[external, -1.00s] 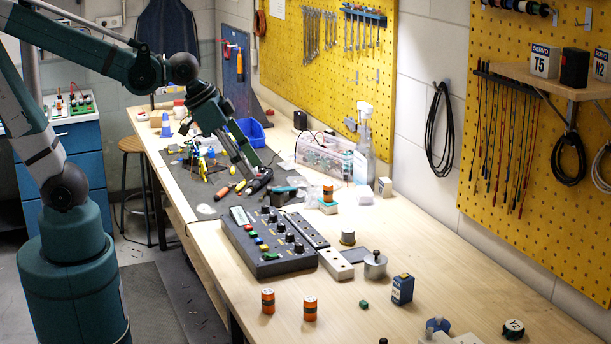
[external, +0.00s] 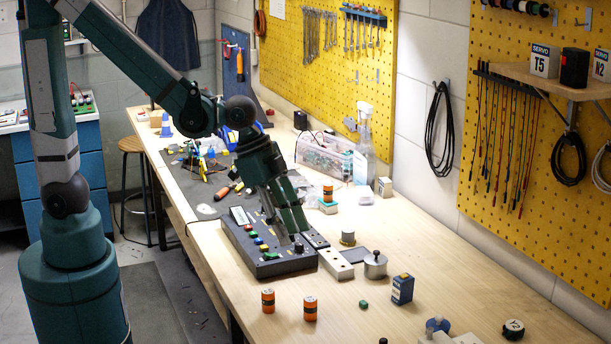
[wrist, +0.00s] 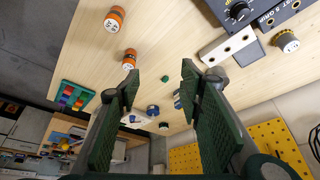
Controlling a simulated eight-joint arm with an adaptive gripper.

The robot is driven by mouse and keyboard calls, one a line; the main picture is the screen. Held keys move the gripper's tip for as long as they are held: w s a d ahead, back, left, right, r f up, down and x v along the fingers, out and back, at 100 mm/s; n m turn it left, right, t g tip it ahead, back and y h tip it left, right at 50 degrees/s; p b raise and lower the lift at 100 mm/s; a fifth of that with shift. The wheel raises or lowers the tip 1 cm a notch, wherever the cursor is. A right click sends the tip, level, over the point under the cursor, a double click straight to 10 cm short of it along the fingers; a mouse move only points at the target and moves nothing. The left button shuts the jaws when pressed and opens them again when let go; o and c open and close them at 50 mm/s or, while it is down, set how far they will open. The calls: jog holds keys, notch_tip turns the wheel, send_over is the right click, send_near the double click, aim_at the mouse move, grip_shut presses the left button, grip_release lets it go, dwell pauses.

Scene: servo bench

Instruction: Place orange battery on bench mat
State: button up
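Two orange batteries with dark bands stand upright on the bare wood near the front edge, a left one (external: 267,301) and a right one (external: 310,309). Both also show in the wrist view, one at the upper left (wrist: 114,20) and one beside my left finger (wrist: 129,59). Another orange banded cylinder (external: 328,193) stands on a small teal block farther back. The dark grey bench mat (external: 203,211) lies on the bench's far left part. My gripper (external: 287,238) is above the control box, apart from the batteries. In the wrist view its fingers (wrist: 161,73) are open and empty.
The control box (external: 265,266) with knobs and coloured buttons lies below my gripper. Beside it are a pale block with holes (external: 335,264), a metal weight (external: 375,265) and a blue box (external: 402,289). Bare wood surrounds the two front batteries.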

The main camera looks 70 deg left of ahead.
aim_at(309, 298)
jog(key=d+f+m+g, duration=0.1)
jog(key=d+f+m, duration=0.1)
jog(key=d+f, duration=0.5)
jog(key=shift+s+d+m+h+b, duration=0.35)
jog(key=shift+s+d+m, duration=0.1)
jog(key=shift+d, duration=0.65)
jog(key=shift+f, duration=0.25)
jog(key=shift+x, duration=1.15)
jog(key=shift+f, duration=0.1)
jog(key=shift+b+x, duration=0.4)
jog(key=shift+x, duration=2.1)
jog(key=shift+s, duration=0.1)
jog(key=c, duration=1.1)
